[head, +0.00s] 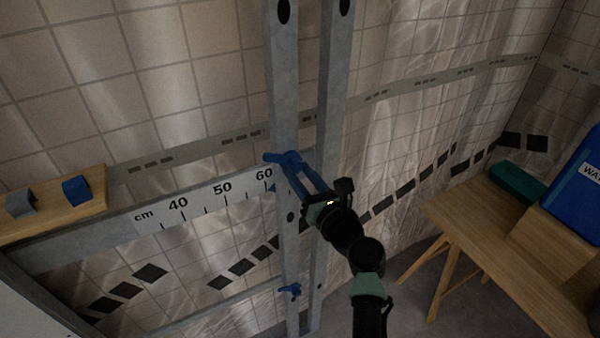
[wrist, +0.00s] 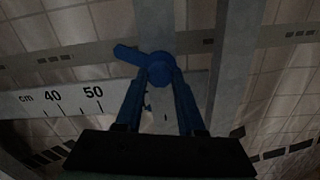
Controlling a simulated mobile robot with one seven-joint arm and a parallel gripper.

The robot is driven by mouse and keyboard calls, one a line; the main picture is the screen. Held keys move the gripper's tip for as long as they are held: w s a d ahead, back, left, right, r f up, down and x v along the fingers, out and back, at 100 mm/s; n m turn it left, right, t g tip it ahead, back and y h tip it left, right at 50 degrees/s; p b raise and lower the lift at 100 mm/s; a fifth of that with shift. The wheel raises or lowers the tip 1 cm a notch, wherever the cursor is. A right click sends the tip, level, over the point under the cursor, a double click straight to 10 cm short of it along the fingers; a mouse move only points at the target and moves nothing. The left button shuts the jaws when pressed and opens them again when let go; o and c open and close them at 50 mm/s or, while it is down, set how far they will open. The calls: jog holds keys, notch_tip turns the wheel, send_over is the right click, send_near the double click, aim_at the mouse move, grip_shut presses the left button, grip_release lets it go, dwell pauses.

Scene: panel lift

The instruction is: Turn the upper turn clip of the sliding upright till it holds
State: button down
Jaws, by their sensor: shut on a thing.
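The upper turn clip (head: 284,158) is blue and sits on the sliding upright (head: 284,100), a grey metal post, at the height of the cm scale. In the wrist view the clip (wrist: 160,70) shows a round hub with an arm pointing left and slightly up. My gripper (head: 302,172) has blue fingers closed about the clip's hub; the fingers (wrist: 160,92) also show in the wrist view, one on each side below the hub. The part of the clip between the fingertips is partly hidden. A lower blue turn clip (head: 289,291) sits further down the same upright.
A scale rail (head: 205,200) marked 40, 50, 60 runs left from the upright. A second grey post (head: 332,90) stands just right. A wooden shelf (head: 50,215) holds a grey and a blue block (head: 76,190). A wooden table (head: 490,225) with a blue container (head: 580,185) stands right.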

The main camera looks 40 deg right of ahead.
jog(key=shift+n, duration=0.3)
jog(key=n+b, duration=0.3)
jog(key=n, duration=0.2)
jog(key=shift+f, duration=0.2)
jog(key=n+b, duration=0.4)
jog(key=n, duration=0.2)
jog(key=shift+d+n, duration=0.1)
jog(key=shift+n, duration=0.2)
jog(key=n+b, duration=0.2)
jog(key=n, duration=0.1)
jog(key=shift+n, duration=0.3)
jog(key=n+b, duration=0.3)
jog(key=shift+n, duration=0.3)
jog(key=shift+r+n+b, duration=0.15)
jog(key=shift+n+b, duration=1.55)
jog(key=shift+n, duration=0.5)
jog(key=c, duration=0.5)
grip_release()
jog(key=shift+r, duration=0.1)
